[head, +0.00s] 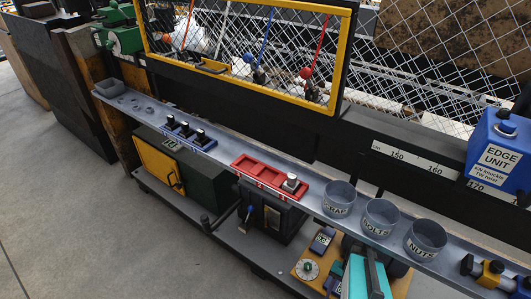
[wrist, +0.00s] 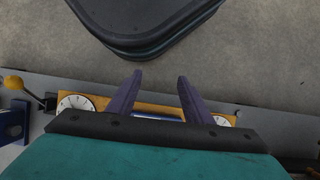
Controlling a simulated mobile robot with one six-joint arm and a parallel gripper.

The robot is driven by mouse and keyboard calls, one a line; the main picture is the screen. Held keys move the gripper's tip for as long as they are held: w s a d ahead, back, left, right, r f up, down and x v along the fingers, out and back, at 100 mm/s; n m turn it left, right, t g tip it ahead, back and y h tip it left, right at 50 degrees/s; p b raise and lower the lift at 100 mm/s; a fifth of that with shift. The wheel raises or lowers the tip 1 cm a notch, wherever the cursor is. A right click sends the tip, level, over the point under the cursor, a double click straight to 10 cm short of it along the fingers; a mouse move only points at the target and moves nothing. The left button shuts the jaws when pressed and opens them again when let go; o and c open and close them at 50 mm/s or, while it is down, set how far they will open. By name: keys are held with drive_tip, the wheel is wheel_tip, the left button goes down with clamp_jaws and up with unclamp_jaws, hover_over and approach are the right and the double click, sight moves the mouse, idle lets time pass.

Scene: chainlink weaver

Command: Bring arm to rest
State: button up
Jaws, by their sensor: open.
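My gripper (wrist: 159,82) shows in the wrist view with its two purple fingers apart and nothing between them. Beyond the fingertips are grey floor and a dark rounded block that may be part of my own base. Behind the fingers lies an orange board (wrist: 105,102) with a white dial (wrist: 76,103). In the head view my teal arm shows at the bottom, right of centre, in front of the lower shelf; I cannot make out the fingertips there.
A long grey shelf holds a red tray (head: 263,175) and three cups, labelled scrap (head: 338,201), bolts (head: 380,219) and nuts (head: 425,240). Below is a lower shelf with the orange board (head: 304,264) and a dark green cabinet (head: 203,188). Open floor (head: 70,215) lies at left.

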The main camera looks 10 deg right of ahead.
drive_tip(key=s+a+r+n+g+h+p, duration=0.1)
drive_tip(key=a+n, duration=0.3)
drive_tip(key=a, duration=0.5)
drive_tip(key=s+a+r+n+h+p, duration=0.1)
drive_tip(key=s+a+n, duration=0.3)
drive_tip(key=a, duration=0.6)
drive_tip(key=shift+s+a+r+n+g+h+p, duration=0.25)
drive_tip(key=shift+r+n+g+h+p, duration=0.15)
drive_tip(key=shift+n+h+p, duration=0.25)
drive_tip(key=shift+c, duration=0.3)
drive_tip(key=c, duration=0.3)
drive_tip(key=shift+d, duration=0.15)
